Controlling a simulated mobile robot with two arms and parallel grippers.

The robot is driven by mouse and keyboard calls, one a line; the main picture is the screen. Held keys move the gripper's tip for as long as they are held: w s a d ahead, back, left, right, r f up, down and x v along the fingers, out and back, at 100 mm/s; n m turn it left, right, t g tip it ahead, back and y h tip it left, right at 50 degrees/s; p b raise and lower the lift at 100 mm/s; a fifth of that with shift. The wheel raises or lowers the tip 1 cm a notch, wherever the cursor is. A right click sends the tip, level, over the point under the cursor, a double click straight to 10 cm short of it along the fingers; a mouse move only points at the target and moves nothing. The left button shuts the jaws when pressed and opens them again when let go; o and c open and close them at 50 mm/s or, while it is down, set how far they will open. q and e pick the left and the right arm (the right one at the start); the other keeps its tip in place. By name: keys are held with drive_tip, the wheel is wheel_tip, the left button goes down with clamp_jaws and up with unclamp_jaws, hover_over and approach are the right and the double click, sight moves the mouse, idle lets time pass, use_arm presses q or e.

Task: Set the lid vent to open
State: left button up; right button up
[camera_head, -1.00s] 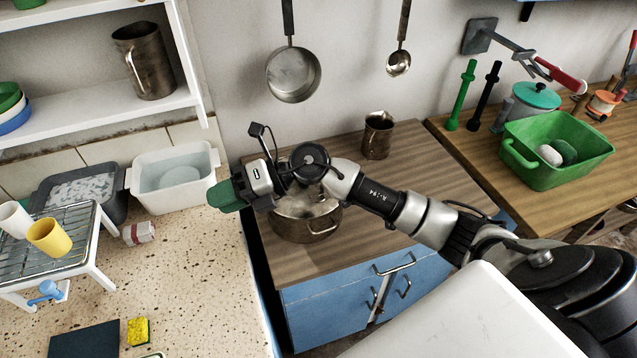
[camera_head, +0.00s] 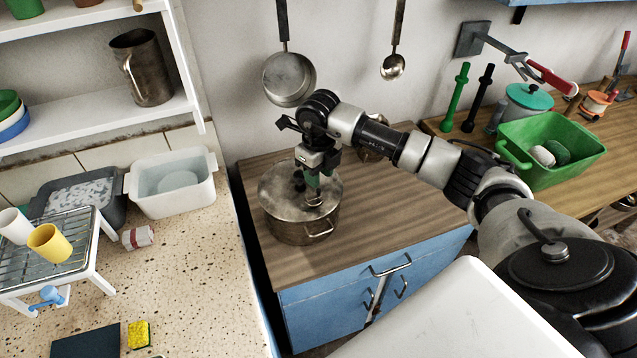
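A metal pot (camera_head: 290,232) with a flat metal lid (camera_head: 277,199) stands on the wooden top of the blue cabinet. A dark knob (camera_head: 298,178) rises from the lid. My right gripper (camera_head: 314,196) points down over the right part of the lid, close to its surface. Its fingers are small and partly dark here; I cannot tell whether they are open or shut, or whether they touch the lid. The lid vent cannot be made out, and the gripper covers part of the lid. My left gripper is not in view.
The wooden top (camera_head: 390,215) is clear right of the pot. A metal mug (camera_head: 372,152) stands behind my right arm. A pan (camera_head: 289,78) and a ladle (camera_head: 394,66) hang on the wall above. A white basin (camera_head: 172,200) stands on the speckled counter at left.

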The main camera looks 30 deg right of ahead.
sight(319, 190)
drive_tip(key=shift+f+p, duration=0.4)
drive_tip(key=shift+f, duration=2)
clamp_jaws()
